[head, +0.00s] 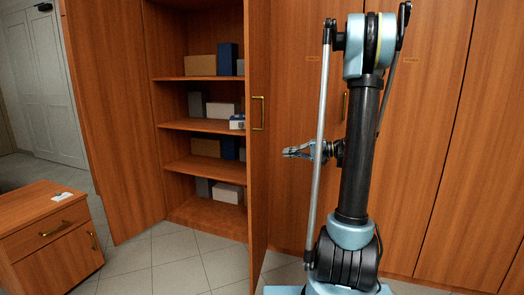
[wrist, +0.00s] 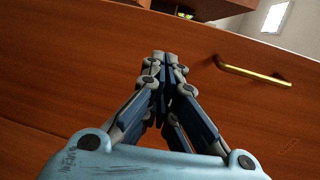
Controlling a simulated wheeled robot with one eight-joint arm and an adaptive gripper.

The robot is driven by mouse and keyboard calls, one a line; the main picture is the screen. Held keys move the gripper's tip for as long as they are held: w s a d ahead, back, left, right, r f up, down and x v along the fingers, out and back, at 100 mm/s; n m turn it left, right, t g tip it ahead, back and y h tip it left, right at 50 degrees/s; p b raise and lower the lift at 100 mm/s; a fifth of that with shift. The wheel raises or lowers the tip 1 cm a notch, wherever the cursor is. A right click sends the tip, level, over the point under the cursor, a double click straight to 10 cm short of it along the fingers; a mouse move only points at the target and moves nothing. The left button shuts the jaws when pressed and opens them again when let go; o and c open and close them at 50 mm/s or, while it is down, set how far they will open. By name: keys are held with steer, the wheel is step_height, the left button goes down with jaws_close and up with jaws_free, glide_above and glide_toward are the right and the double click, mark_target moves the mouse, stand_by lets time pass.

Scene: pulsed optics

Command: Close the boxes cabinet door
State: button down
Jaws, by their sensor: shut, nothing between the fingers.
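The boxes cabinet (head: 200,170) stands open, with boxes on its wooden shelves. Its door (head: 257,190) stands swung out on the cabinet's right side, seen at a steep angle in the head view. A brass handle (head: 258,113) is on it. My gripper (head: 286,152) is just right of the door in the head view, fingers pointing left, shut and empty. In the wrist view my gripper (wrist: 162,58) points at a wooden panel (wrist: 80,70) with a brass handle (wrist: 265,77) to the right, probably this door. I cannot tell whether the fingertips touch it.
A low wooden drawer unit (head: 45,235) stands at the front left. Another wooden panel (head: 115,120) stands left of the shelves. Closed wooden doors (head: 430,140) line the wall behind my arm. Tiled floor (head: 175,265) is clear before the cabinet.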

mark_target(254, 147)
steer(key=shift+y, duration=0.8)
steer(key=w+a, duration=0.1)
steer(key=a, duration=0.3)
steer(key=w+a, duration=0.2)
steer(key=a, duration=0.1)
steer(key=w+a, duration=0.1)
steer(key=a, duration=0.3)
steer(key=shift+w+a+r, duration=0.2)
steer(key=shift+w+a, duration=0.1)
steer(key=shift+w, duration=0.05)
steer(key=shift+a, duration=0.1)
